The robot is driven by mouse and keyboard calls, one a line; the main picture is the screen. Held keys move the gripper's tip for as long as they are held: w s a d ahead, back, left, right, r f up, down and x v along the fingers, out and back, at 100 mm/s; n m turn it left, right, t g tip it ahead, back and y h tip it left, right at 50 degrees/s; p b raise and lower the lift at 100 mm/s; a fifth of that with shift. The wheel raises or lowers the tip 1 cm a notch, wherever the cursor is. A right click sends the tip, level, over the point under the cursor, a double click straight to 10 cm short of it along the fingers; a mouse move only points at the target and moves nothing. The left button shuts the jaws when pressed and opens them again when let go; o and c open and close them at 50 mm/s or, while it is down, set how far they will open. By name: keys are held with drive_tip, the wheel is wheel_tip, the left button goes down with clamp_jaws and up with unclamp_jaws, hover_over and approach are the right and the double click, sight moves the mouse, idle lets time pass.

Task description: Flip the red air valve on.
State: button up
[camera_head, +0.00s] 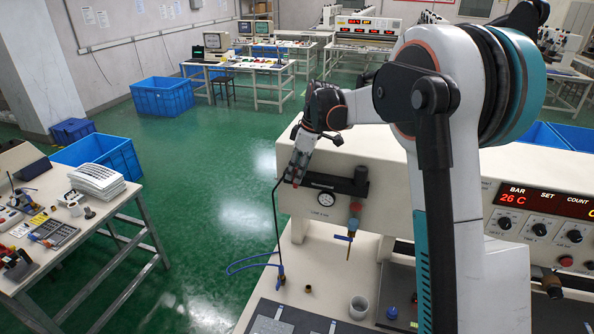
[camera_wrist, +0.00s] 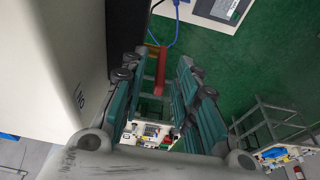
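The red valve lever (camera_wrist: 161,70) shows in the wrist view as a narrow red bar between the two finger pads. My gripper (camera_wrist: 160,75) has its green-padded fingers apart, with a visible gap on both sides of the lever. In the head view my gripper (camera_head: 297,168) points down at the left end of the black air manifold (camera_head: 340,184) on the cream machine front. The gripper mostly hides the valve there. Whether a finger touches the lever cannot be told.
A round gauge (camera_head: 325,198) sits just right of my gripper. A fitting with a small red part (camera_head: 355,207) hangs under the manifold. A blue hose (camera_head: 250,262) runs below. A cluttered table (camera_head: 150,195) stands at left, with green floor between.

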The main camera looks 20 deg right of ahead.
drive_tip(key=v, duration=1.2)
drive_tip(key=shift+s+f, duration=0.1)
drive_tip(key=shift+f, duration=0.05)
drive_tip(key=s+a+f+m+t+h+b, duration=0.1)
drive_tip(key=s+a+f+m+b, duration=0.15)
drive_tip(key=s+f+b, duration=0.65)
drive_tip(key=s+a+f+m+t+b, duration=0.1)
drive_tip(key=s+f+m+t+b, duration=0.2)
drive_tip(key=s+b, duration=0.55)
drive_tip(key=s+f+m+t+h+b, duration=0.1)
drive_tip(key=s+f+m+b, duration=0.4)
drive_tip(key=s+f+b, duration=0.6)
drive_tip(key=s+f, duration=0.7)
drive_tip(key=f, duration=0.5)
drive_tip(key=shift+a+m+t+b, duration=0.25)
drive_tip(key=shift+m+t+b, duration=0.05)
drive_tip(key=shift+m+b, duration=0.1)
drive_tip(key=shift+f, duration=0.1)
